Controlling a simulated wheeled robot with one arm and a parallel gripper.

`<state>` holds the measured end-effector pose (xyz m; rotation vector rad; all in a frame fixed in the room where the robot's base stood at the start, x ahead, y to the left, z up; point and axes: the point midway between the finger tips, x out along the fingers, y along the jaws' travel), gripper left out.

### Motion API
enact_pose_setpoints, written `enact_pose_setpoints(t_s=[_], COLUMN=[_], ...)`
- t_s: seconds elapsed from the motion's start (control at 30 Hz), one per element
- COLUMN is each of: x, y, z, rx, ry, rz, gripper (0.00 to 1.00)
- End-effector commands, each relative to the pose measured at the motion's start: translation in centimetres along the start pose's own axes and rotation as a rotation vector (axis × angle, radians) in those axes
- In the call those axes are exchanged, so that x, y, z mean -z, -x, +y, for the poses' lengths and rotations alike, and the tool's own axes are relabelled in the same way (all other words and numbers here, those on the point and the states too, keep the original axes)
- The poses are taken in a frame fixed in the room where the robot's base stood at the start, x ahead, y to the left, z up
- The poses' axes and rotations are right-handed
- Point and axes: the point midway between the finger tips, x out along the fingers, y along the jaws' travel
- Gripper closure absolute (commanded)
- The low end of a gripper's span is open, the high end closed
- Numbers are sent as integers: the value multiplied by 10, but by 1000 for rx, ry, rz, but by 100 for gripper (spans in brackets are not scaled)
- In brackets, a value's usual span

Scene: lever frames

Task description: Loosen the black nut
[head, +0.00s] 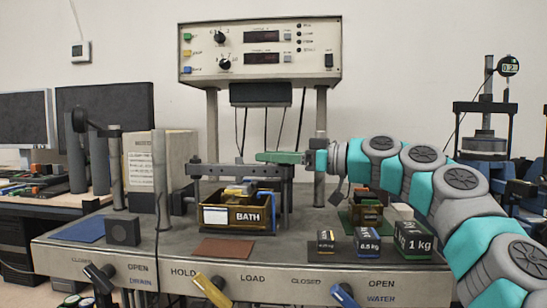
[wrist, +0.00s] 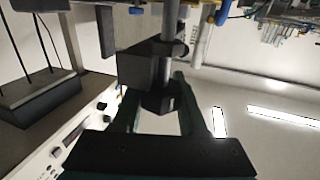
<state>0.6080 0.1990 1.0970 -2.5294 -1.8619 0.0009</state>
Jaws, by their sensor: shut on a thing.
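My gripper (head: 268,157), with green fingers, reaches in from the right at the height of the dark beam (head: 225,171) above the bench. In the wrist view, my two fingers (wrist: 158,112) stand either side of the black nut (wrist: 158,101) and are shut on it. The nut sits on a steel rod (wrist: 169,25), against a black block (wrist: 137,68). In the head view, I cannot make out the nut apart from the fingers and the beam.
The bath box (head: 255,217) stands below the beam. Labelled weights (head: 413,241) stand at the front right, by a green mat. The control panel (head: 260,50) is on posts behind. Several levers, one yellow (head: 212,290), stick out of the bench front.

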Motion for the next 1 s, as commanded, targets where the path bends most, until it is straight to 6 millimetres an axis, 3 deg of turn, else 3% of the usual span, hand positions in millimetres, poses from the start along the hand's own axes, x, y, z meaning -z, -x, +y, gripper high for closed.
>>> enact_pose_setpoints(t_s=[0.67, 0.7, 0.93, 1.0], x=[1, 1, 0, 0], y=[0, 0, 0, 0], z=[0, 0, 0, 0], rx=[21, 21, 21, 21], ry=[-1, -1, -1, -1], rz=[1, 1, 0, 0], gripper=[100, 54, 29, 29])
